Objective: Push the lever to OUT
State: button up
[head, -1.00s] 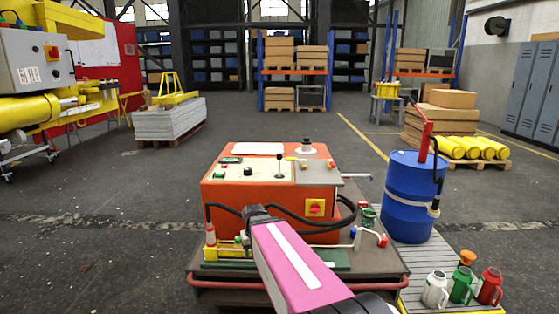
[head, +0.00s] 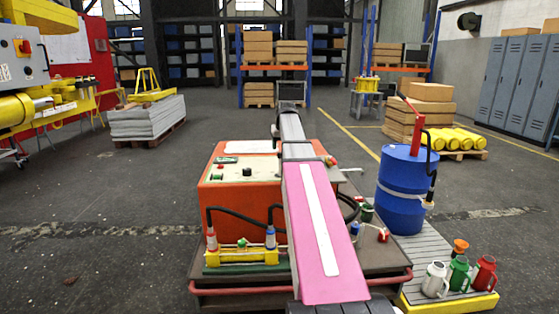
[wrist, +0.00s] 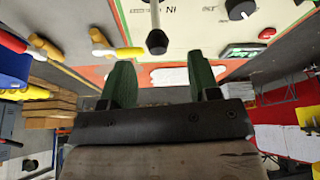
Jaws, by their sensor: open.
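The lever (wrist: 156,40) shows in the wrist view as a dark-tipped stick standing on the cream panel (wrist: 195,25), beside an upside-down "IN" label. The panel tops the orange console (head: 215,195). My gripper (wrist: 161,72) is open, with its two green fingers apart and nothing between them. In the wrist picture the lever's knob lies just beyond the fingertips, between their lines; I cannot tell whether they touch. In the head view my arm hides the lever, and the fingers cannot be made out. An OUT label is not readable.

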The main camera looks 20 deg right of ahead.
aim_at(280, 157)
jog(key=x, duration=1)
jog(key=shift+w+d+r, duration=0.15)
jog(key=shift+w+d, duration=0.2)
jog(key=shift+w, duration=0.05)
grip_shut()
jog(key=shift+s+d+t+y, duration=0.15)
jog(key=shift+d+t+y, duration=0.15)
jog(key=shift+d+y, duration=0.25)
jog(key=shift+a, duration=0.1)
grip_release()
